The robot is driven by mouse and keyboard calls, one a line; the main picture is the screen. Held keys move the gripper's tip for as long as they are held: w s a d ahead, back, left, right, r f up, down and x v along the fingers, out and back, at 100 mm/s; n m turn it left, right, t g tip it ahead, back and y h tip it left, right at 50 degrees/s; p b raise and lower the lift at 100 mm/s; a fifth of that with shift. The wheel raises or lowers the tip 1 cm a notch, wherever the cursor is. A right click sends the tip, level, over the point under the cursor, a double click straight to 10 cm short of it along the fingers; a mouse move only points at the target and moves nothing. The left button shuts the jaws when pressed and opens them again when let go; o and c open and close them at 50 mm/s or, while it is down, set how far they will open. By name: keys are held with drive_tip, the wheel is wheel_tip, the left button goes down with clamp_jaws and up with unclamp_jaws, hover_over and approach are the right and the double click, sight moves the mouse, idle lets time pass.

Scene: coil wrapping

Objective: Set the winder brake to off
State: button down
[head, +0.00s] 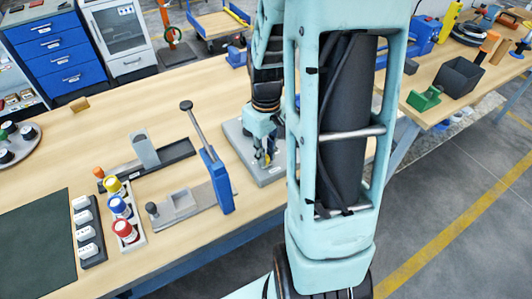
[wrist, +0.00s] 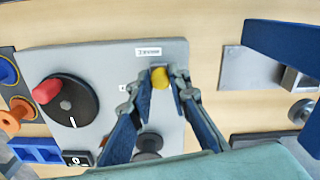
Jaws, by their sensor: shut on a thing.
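A grey control panel (wrist: 110,62) lies on the wooden workbench; in the head view the panel (head: 238,143) is partly hidden by my arm. My gripper (wrist: 160,82) is shut on a small yellow knob (wrist: 160,77) near the panel's edge. In the head view my gripper (head: 265,158) points down onto the panel. Beside it is a black round dial (wrist: 75,110) with a red handle (wrist: 47,91) and a white mark. A white label (wrist: 148,51) sits next to the yellow knob; its text is too small to read surely, so I cannot tell which control is the brake.
A blue upright block with a lever (head: 216,180) stands left of the panel. Red, blue and yellow spools (head: 124,229) stand further left, near a dark green mat (head: 38,240). A black bin (head: 461,76) is on the right bench. Some bench left of the panel is clear.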

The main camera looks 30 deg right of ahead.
sight(277, 161)
idle(0.3)
drive_tip(key=d, duration=0.3)
drive_tip(key=shift+w+d, duration=0.1)
drive_tip(key=shift+d, duration=0.25)
drive_tip(key=c, duration=1.8)
unclamp_jaws()
drive_tip(key=shift+r, duration=0.1)
wheel_tip(277, 161, up, 12)
